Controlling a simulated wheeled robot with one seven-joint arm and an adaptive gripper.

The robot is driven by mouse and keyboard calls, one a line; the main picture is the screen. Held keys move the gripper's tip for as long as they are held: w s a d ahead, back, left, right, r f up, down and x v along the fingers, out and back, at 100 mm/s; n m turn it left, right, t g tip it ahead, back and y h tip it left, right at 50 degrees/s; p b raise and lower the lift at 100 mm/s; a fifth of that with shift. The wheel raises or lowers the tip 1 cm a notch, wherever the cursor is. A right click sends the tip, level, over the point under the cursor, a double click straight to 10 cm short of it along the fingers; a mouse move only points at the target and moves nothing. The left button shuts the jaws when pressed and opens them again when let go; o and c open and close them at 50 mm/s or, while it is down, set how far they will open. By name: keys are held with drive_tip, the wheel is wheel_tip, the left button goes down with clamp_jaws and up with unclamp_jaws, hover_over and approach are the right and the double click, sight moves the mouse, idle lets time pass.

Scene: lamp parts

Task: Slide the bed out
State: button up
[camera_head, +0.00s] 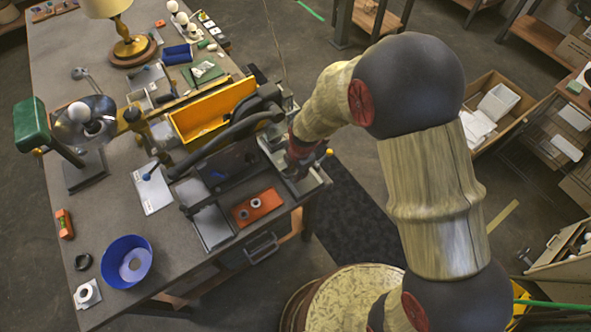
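A bench fixture with a long dark curved lever (235,132) stands at the right end of the workbench. Low in it is a dark tray-like bed (240,160), partly covered by the lever and my wrist. A grey plate (212,226) and an orange plate (257,207) with two small metal rings lie at its front side. My gripper (298,170) points down at the fixture's right end, beside metal parts there. Its fingers are small, dark and mixed with those parts, so I cannot tell whether it is open or touching the bed.
A yellow bin (212,110) stands behind the lever. A drawer handle (262,247) sticks out at the front.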

drive_tip(key=shift+c, duration=1.2)
drive_tip(key=c, duration=0.4)
clamp_jaws()
